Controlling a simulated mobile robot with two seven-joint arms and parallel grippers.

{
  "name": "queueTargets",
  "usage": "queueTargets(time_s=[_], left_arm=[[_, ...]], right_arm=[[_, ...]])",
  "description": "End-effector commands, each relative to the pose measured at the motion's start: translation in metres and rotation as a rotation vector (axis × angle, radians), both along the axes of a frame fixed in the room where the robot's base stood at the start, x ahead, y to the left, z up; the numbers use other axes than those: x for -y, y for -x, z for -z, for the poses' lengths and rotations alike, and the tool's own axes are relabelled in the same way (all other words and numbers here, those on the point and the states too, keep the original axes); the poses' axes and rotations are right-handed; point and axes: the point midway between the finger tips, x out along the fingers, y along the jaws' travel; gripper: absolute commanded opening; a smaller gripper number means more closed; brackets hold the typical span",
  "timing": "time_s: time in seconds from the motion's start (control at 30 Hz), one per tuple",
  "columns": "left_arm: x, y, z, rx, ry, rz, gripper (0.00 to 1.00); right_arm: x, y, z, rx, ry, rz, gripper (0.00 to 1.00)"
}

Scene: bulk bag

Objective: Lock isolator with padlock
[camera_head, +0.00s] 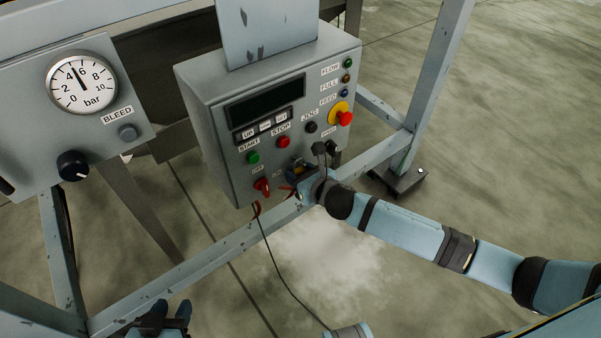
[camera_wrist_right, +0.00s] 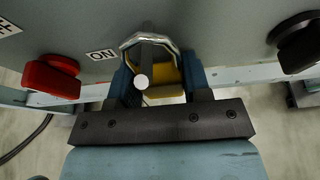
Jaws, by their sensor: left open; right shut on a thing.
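The red isolator handle (camera_head: 262,186) is low on the front of the grey control box, and it also shows in the right wrist view (camera_wrist_right: 52,76), left of an ON label. My right gripper (camera_head: 299,178) is shut on the padlock (camera_head: 297,169), to the right of the isolator handle. In the right wrist view the padlock's yellow body (camera_wrist_right: 165,78) sits between the blue fingers, with its silver shackle (camera_wrist_right: 150,42) towards the panel. I cannot tell whether the shackle is closed. My left gripper (camera_head: 168,314) is open and empty at the lower left.
The control box (camera_head: 190,95) carries buttons, lamps and a red emergency stop (camera_head: 345,118). A dark knob (camera_wrist_right: 298,42) juts out at right in the wrist view. A frame rail (camera_head: 200,262) runs below the box. A thin cord (camera_head: 272,260) hangs below the isolator.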

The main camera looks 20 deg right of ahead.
Motion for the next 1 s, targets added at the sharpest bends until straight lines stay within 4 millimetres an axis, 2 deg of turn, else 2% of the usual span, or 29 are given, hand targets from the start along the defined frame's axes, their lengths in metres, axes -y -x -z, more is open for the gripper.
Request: queueTargets(time_s=[0.27, 0.3, 0.4, 1.0], left_arm=[[0.0005, -0.0002, -0.0013, 0.004, 0.002, 0.001, 0.43], [0.0007, -0.0002, -0.0014, 0.004, 0.002, 0.001, 0.43], [0.0011, -0.0001, -0.0016, 0.003, 0.003, 0.001, 0.43], [0.0023, 0.0002, -0.0038, 0.005, 0.005, 0.002, 0.43]], right_arm=[[0.0008, -0.0014, 0.0022, -0.003, 0.001, 0.003, 0.20], [0.0009, -0.0015, 0.0023, -0.003, 0.001, 0.003, 0.51], [0.0005, -0.0014, 0.0021, -0.003, 0.001, 0.003, 0.74], [-0.0026, 0.0054, 0.0008, -0.004, -0.003, -0.006, 0.74]])
